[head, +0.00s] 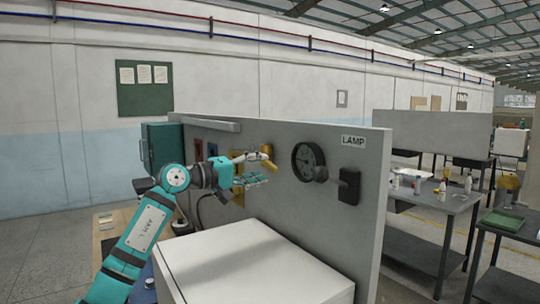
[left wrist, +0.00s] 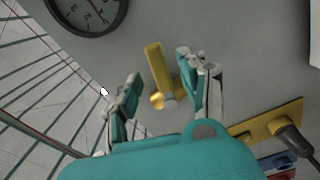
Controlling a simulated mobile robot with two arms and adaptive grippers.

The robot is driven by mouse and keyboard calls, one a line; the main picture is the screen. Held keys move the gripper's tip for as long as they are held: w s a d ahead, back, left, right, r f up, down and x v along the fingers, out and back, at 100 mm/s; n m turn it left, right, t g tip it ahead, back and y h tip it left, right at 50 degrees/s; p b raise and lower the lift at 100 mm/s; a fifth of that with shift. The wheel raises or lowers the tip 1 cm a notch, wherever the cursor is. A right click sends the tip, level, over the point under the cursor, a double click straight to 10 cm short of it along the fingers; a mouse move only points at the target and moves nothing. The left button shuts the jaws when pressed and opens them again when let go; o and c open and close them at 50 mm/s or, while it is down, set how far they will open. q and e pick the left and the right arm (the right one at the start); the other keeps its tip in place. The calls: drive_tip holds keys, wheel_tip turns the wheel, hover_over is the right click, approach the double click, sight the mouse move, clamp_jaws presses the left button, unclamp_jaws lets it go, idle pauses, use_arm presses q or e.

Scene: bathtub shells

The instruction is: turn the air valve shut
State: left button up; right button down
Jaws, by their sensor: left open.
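The air valve shows as a yellow lever (left wrist: 154,62) with a round metal pivot on the grey panel. In the head view its yellow handle (head: 268,152) is partly hidden by my left gripper (head: 252,169). In the left wrist view my left gripper (left wrist: 159,70) is open, with one finger on each side of the lever and visible gaps between. Whether either finger touches it I cannot tell. My right gripper is not in view.
A round black gauge (head: 308,161) and a black switch box (head: 348,188) under a LAMP sign (head: 353,141) sit right of the valve. A yellow plate with a plugged cable (left wrist: 270,124) is nearby. A white box top (head: 250,265) stands below the panel.

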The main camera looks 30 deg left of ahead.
sight(267, 166)
use_arm(q)
drive_tip(key=shift+p+x, duration=0.6)
drive_tip(key=shift+x, duration=1.35)
clamp_jaws()
